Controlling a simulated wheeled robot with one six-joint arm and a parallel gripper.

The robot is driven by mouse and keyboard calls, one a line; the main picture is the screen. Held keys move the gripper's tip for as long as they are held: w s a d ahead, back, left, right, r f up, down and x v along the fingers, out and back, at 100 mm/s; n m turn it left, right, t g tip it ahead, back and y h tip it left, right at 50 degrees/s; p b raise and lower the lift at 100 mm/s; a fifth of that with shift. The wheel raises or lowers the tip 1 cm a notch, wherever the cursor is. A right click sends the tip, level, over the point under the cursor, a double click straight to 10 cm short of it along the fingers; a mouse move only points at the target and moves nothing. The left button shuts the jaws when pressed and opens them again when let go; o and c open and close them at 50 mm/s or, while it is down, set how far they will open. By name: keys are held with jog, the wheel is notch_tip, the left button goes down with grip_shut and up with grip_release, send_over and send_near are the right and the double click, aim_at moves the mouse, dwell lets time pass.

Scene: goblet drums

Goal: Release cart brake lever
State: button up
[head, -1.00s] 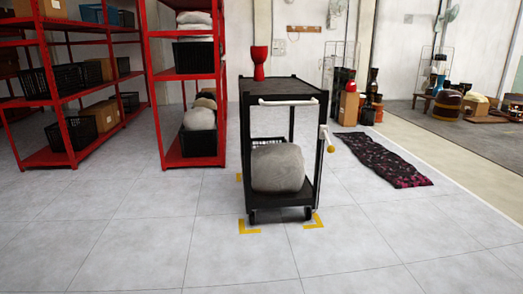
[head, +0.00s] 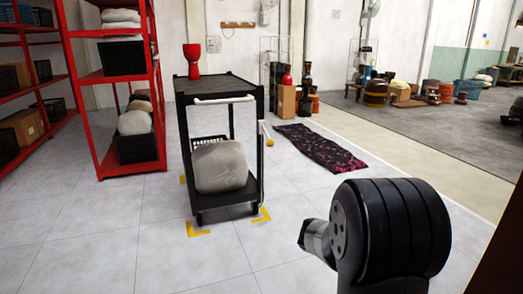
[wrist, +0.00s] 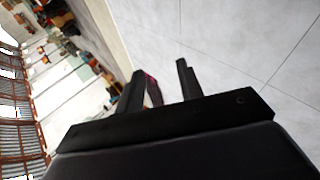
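The black cart (head: 215,92) stands on the tiled floor left of centre in the head view. Its brake lever (head: 267,136) is a pale bar with a yellow knob on the cart's right side, and the knob hangs low. The lever does not show in the wrist view. My gripper (wrist: 160,80) shows in the wrist view with its two dark fingers apart and nothing held between them. In the head view part of my arm shows at the lower right, well apart from the cart; the fingers are not visible there.
A red goblet drum (head: 192,58) stands on the cart top and a grey sack (head: 219,167) on its lower shelf. Yellow floor marks (head: 198,229) lie at its wheels. A red rack (head: 108,130) is to the left, a patterned rug (head: 318,147) behind right. The floor in front is clear.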

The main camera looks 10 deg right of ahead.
jog(key=w+d+n+h, duration=0.1)
jog(key=w+d, duration=0.1)
jog(key=w, duration=0.1)
jog(key=w+d+n+t+h, duration=0.1)
jog(key=w+d, duration=0.2)
jog(key=w, duration=0.1)
jog(key=w+d+h, duration=0.1)
jog(key=w+d, duration=0.1)
jog(key=w, duration=0.2)
jog(key=shift+d+r+n+t, duration=0.2)
jog(key=shift+r+n+t, duration=0.05)
jog(key=shift+n+t, duration=0.15)
jog(key=c, duration=0.5)
jog(key=w+d+n+t, duration=0.1)
jog(key=w, duration=0.1)
jog(key=w+d+n+t+h, duration=0.1)
jog(key=w, duration=0.2)
jog(key=w+d+n+t, duration=0.1)
jog(key=w, duration=0.1)
jog(key=shift+w+d+f+h, duration=0.15)
jog(key=shift+w+f+h, duration=0.05)
jog(key=shift+h, duration=0.2)
grip_shut()
jog(key=shift+w+t, duration=0.4)
jog(key=shift+w, duration=0.1)
